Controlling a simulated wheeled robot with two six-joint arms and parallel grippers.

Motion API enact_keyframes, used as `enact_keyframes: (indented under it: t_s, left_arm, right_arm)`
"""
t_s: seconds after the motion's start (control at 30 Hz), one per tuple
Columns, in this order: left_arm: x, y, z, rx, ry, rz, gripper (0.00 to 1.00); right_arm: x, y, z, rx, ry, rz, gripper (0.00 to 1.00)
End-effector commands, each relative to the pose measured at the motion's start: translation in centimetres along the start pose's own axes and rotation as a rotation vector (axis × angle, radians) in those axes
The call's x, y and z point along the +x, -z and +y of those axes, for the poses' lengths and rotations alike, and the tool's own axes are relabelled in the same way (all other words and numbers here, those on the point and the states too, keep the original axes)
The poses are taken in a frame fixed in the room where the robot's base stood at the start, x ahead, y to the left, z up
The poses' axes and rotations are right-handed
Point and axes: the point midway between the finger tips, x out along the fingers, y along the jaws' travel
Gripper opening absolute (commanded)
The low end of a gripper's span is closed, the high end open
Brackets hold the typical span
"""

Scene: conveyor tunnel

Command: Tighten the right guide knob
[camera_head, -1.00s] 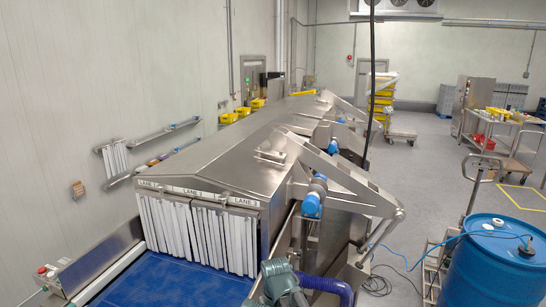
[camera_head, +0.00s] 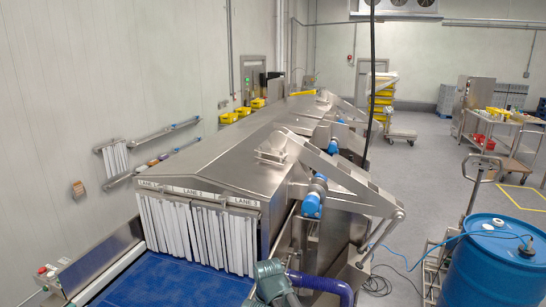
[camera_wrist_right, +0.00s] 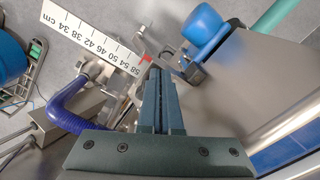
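In the right wrist view my right gripper (camera_wrist_right: 161,75) points away from the camera. Its two dark fingers lie side by side with only a thin line between them, and I see nothing held. A white scale strip (camera_wrist_right: 92,40) marked in cm, with a red pointer (camera_wrist_right: 146,58), lies just left of the fingertips. A blue rounded part (camera_wrist_right: 203,28) on a dark bracket is beyond the tips to the right, apart from them. I cannot tell whether it is the guide knob. In the head view no guide knob is clear, and my left gripper is not seen.
The steel tunnel (camera_head: 225,155) has white strip curtains (camera_head: 200,235) over a blue belt (camera_head: 185,283). A purple hose (camera_head: 325,286) runs near my right arm. A blue drum (camera_head: 490,265) stands at the right. Grey floor (camera_head: 425,165) is open beyond.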

Motion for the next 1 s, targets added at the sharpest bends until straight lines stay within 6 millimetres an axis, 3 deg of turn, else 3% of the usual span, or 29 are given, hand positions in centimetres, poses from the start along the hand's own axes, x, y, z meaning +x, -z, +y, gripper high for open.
enact_keyframes:
  t_s: [0.67, 1.0]
  left_arm:
    - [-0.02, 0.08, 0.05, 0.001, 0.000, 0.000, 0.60]
    - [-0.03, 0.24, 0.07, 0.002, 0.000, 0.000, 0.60]
  right_arm:
    - [-0.01, 0.38, -0.76, -0.003, 0.001, 0.004, 0.00]
    - [-0.01, -0.53, -1.16, -0.005, 0.000, 0.004, 0.00]
